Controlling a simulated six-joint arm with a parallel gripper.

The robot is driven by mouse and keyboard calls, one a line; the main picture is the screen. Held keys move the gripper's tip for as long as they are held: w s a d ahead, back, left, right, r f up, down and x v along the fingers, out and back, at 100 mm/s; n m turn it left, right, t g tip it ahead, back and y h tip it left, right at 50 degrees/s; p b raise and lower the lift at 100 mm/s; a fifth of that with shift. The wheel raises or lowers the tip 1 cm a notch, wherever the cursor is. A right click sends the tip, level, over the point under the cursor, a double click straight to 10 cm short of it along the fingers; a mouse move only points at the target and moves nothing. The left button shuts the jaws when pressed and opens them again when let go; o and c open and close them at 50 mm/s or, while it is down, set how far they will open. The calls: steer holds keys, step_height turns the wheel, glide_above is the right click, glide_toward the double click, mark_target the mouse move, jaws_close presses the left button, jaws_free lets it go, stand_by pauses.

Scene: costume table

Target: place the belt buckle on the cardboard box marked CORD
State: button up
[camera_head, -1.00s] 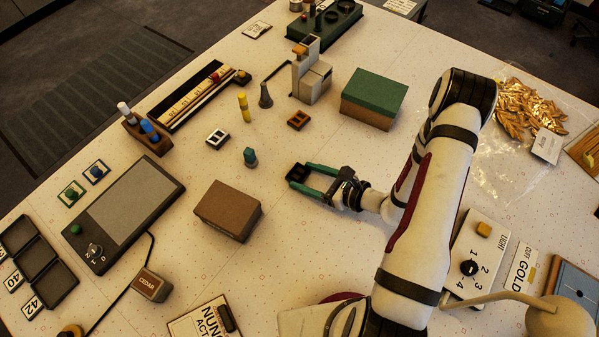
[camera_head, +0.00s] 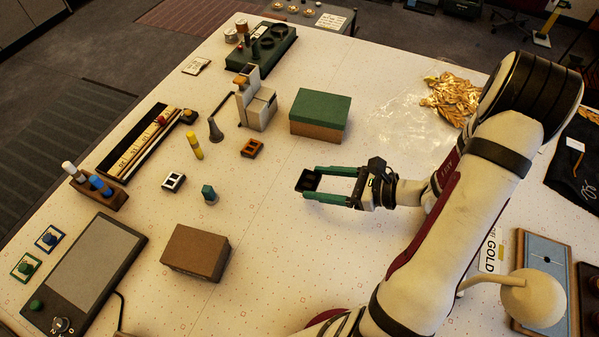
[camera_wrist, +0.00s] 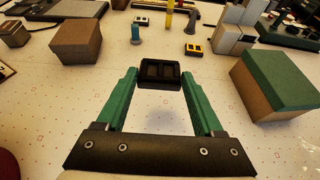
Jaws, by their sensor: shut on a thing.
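A dark, rectangular belt buckle (camera_head: 307,180) with openings is held between the tips of my green-fingered gripper (camera_head: 309,184). The buckle also shows in the wrist view (camera_wrist: 159,73), raised above the table with a soft shadow below. A plain brown cardboard box (camera_head: 195,252) stands left of and nearer than the gripper; it is at upper left in the wrist view (camera_wrist: 77,42). A cardboard box with a green lid (camera_head: 320,115) stands beyond the gripper, at right in the wrist view (camera_wrist: 275,83). No CORD marking is readable on either box.
A white buckle (camera_head: 173,181) and an orange-brown buckle (camera_head: 252,148) lie on the table near a teal peg (camera_head: 209,194) and a yellow peg (camera_head: 194,146). A grey-white device (camera_head: 256,108) stands behind. The table between the gripper and brown box is clear.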

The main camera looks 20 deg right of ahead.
steer(key=w+d+r+m+t+h, duration=0.2)
steer(key=w+d+r, duration=0.2)
steer(key=w+d, duration=0.45)
steer(key=w+d+r+m+t+h, duration=0.1)
steer(key=w+d+r+m+h, duration=0.3)
steer(key=d, duration=0.7)
steer(key=n+y, duration=0.1)
glide_above(329, 111)
steer(key=f, duration=0.5)
steer(key=shift+s+d+f, duration=0.2)
steer(key=shift+d+f, duration=0.05)
steer(key=shift+f, duration=0.1)
steer(key=f, duration=0.4)
steer(key=shift+w+a, duration=0.25)
steer(key=shift+w, duration=0.05)
steer(key=shift+f, duration=0.2)
steer(key=o, duration=1.4)
steer(key=shift+f, duration=0.1)
steer(key=shift+c, duration=0.2)
